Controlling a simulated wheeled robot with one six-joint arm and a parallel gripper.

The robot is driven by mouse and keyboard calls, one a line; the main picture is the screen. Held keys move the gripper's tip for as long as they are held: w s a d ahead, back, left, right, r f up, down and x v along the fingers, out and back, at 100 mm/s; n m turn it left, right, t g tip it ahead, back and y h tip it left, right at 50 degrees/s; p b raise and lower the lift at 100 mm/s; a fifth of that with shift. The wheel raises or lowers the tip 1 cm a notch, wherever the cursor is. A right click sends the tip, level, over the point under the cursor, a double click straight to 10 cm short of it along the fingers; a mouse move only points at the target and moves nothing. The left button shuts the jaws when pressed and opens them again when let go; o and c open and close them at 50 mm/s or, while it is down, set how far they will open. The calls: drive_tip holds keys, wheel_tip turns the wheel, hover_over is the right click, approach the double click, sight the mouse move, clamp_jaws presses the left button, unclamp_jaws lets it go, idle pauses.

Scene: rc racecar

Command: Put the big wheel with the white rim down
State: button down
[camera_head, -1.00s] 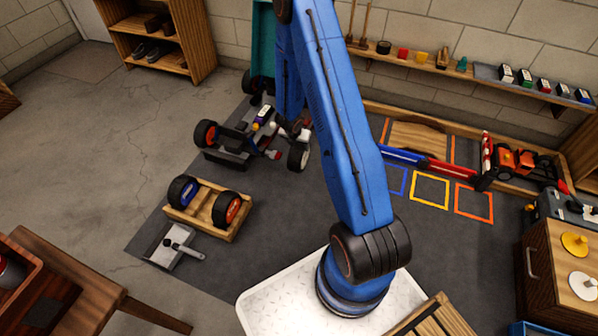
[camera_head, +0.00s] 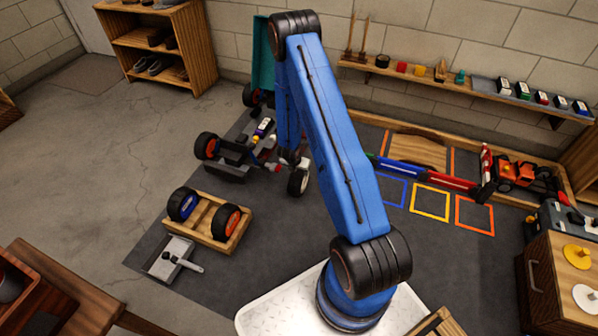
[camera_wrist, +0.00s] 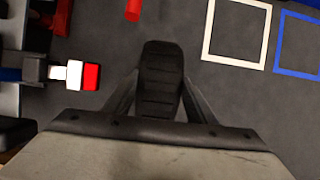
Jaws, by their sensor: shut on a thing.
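My gripper (camera_wrist: 160,95) is shut on the big wheel, a black treaded tyre (camera_wrist: 160,70) seen edge-on between the fingers. Its rim is hidden in the wrist view. In the head view the wheel (camera_head: 298,181) stands upright with a white rim showing, beside the left edge of my blue arm. My arm hides most of the gripper there. I cannot tell whether the tyre touches the dark mat. The car chassis (camera_head: 228,152) is to its left, with an orange-rimmed wheel on its far left. A white square outline (camera_wrist: 236,58) and a blue one (camera_wrist: 276,70) lie ahead on the right in the wrist view.
A red-and-white axle end (camera_wrist: 80,75) is close left of the wheel. A wooden rack (camera_head: 205,233) holds a blue-rimmed and an orange-rimmed wheel. Mat (camera_head: 285,235) is clear between rack and arm.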

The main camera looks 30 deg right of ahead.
drive_tip(key=c, duration=0.8)
unclamp_jaws()
drive_tip(key=shift+f, duration=0.1)
